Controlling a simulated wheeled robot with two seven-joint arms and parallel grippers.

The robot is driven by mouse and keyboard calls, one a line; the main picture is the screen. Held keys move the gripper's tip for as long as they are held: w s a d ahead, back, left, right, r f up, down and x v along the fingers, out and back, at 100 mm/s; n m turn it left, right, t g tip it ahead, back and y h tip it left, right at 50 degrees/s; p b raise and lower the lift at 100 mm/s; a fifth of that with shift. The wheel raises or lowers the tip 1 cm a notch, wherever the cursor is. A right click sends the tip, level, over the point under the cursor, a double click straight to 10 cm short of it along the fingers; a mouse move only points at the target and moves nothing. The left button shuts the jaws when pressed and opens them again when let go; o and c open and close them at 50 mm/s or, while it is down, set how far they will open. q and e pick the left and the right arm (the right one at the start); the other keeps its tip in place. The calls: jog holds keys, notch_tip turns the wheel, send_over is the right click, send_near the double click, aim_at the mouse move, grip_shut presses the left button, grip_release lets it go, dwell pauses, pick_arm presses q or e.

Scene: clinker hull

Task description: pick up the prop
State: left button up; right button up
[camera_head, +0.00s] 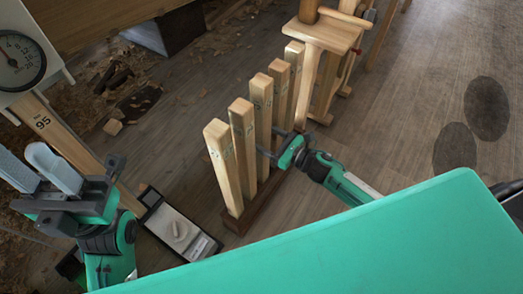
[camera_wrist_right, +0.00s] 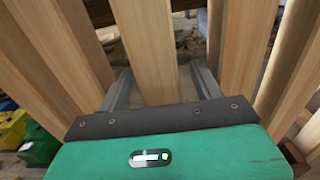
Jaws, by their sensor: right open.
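Several upright wooden props with small dark marks near their tops stand in a row in a low dark rack (camera_head: 240,222). The nearest is a pale prop (camera_head: 226,170). My right gripper (camera_head: 270,141) is open at the row's right side, its fingers reaching in on either side of the third prop (camera_head: 263,110). In the right wrist view a prop (camera_wrist_right: 145,40) stands between the two open fingers (camera_wrist_right: 162,85), with other props close on both sides. Contact cannot be told. My left gripper (camera_head: 26,160) is open and empty at the far left.
A wooden stand (camera_head: 325,33) is just behind the row. A dial scale (camera_head: 20,58) is at the upper left, and a dark-framed tray (camera_head: 180,232) lies left of the rack. Yellow and green boxes (camera_wrist_right: 38,145) show in the wrist view. Floor at right is clear.

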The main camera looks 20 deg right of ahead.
aim_at(257, 134)
jog(key=shift+b+x, duration=0.35)
jog(key=shift+x, duration=1.55)
jog(key=shift+s, duration=0.1)
jog(key=shift+c, duration=0.3)
grip_shut()
